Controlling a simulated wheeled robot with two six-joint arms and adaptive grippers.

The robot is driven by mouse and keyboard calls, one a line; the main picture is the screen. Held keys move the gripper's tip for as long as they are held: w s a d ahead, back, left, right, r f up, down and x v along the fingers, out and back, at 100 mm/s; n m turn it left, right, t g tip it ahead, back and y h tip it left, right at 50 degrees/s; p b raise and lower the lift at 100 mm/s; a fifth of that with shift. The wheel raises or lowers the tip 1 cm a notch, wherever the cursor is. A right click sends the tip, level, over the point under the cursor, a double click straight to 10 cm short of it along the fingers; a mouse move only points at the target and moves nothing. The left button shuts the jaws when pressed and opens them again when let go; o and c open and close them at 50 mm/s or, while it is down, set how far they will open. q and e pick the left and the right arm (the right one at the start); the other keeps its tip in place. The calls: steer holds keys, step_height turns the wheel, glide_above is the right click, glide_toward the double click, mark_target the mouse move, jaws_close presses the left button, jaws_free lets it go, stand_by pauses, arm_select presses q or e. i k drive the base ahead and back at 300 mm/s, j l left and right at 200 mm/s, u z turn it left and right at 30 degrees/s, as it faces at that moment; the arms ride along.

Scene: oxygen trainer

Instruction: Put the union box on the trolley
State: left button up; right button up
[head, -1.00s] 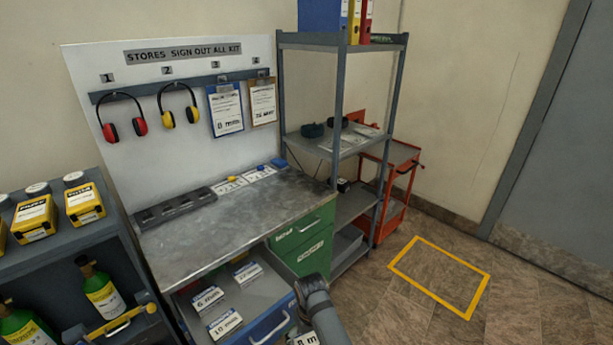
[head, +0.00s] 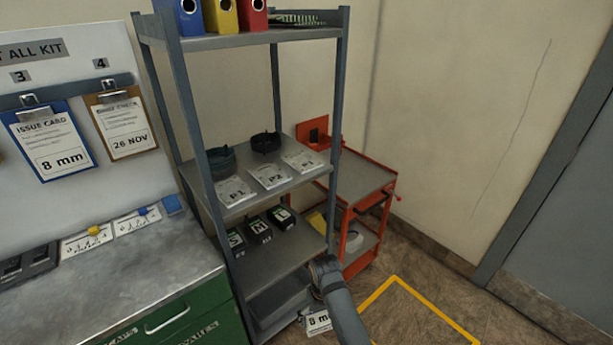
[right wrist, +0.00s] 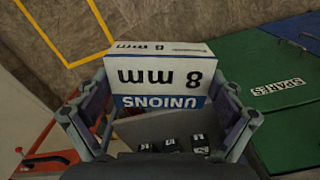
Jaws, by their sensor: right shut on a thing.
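The union box (right wrist: 160,82) is white with a blue band and reads "8 mm" and "UNIONS", upside down in the right wrist view. My right gripper (right wrist: 158,105) is shut on it, a finger on each side. In the head view the box (head: 318,322) shows low in the middle, partly hidden by my arm, in front of the shelf unit. The trolley (head: 362,178) is orange-red with grey shelves and stands beyond and right of the shelf unit. Its top tray looks mostly clear; a roll and something yellow are lower down. My left gripper is out of view.
The grey shelf unit (head: 279,183) holds binders, cards and small dark boxes; its right post stands close to the trolley. A green drawer cabinet (head: 190,318) is at left. A yellow floor outline (head: 385,290) marks bare floor at right.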

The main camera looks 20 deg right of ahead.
mark_target(347, 185)
steer(key=i+l, duration=0.35)
steer(key=l, duration=0.15)
steer(key=i+l, duration=0.35)
steer(key=l, duration=0.2)
steer(key=i+l, duration=0.35)
steer(key=l, duration=0.15)
steer(key=i+l, duration=0.35)
steer(key=l, duration=0.15)
steer(key=i, duration=0.4)
